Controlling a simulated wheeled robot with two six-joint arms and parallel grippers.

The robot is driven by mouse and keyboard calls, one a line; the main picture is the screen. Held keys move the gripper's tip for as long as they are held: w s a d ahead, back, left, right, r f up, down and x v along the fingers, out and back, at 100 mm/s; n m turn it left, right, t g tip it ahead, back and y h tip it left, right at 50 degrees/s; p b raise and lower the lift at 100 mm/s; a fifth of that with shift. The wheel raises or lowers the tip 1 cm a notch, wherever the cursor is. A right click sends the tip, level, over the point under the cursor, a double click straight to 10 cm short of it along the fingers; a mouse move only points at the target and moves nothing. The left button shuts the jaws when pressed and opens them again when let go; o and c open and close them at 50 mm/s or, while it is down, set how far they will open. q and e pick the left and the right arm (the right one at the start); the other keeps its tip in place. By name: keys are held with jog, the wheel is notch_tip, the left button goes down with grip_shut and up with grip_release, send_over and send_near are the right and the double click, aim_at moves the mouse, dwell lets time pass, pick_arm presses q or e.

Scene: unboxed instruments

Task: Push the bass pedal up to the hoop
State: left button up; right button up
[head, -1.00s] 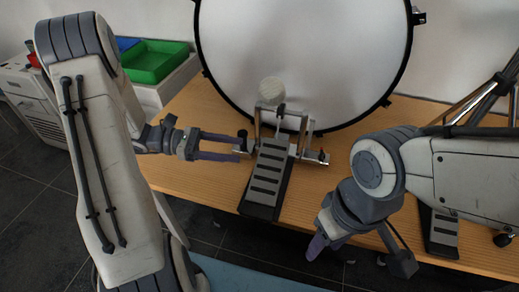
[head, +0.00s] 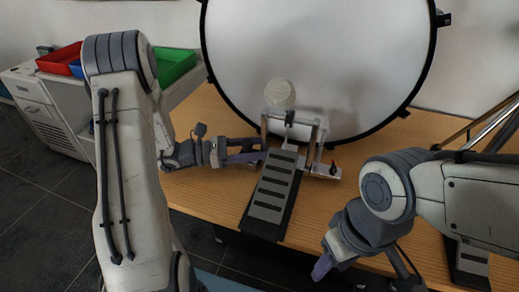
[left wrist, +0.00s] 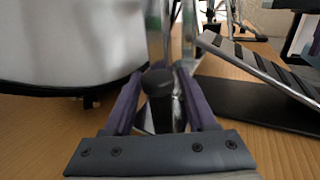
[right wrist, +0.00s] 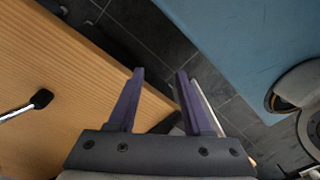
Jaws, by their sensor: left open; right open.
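The bass pedal (head: 270,200) stands on the wooden table, its grey slotted footboard sloping toward the front edge and its round pale beater (head: 279,94) in front of the drum head. The bass drum's black hoop (head: 228,98) rises behind it; whether pedal and hoop touch cannot be told. My left gripper (head: 260,156) is open at the left side of the pedal's frame. In the left wrist view its fingers (left wrist: 158,88) stand either side of a dark knob low on the frame, with the footboard (left wrist: 265,70) to the right. My right gripper (head: 322,266) is open and empty near the front edge.
A second pedal (head: 466,262) sits at the right, partly behind my right arm. Metal stand legs (head: 490,125) are at the far right. Red (head: 60,56) and green (head: 176,66) trays lie at the back left. The table's front edge is close.

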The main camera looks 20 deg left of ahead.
pick_arm(q)
jog(key=shift+w+d, duration=0.1)
jog(key=shift+d, duration=0.15)
grip_shut()
jog(key=shift+w+a, duration=0.1)
jog(key=shift+w, duration=0.05)
dwell(1.2)
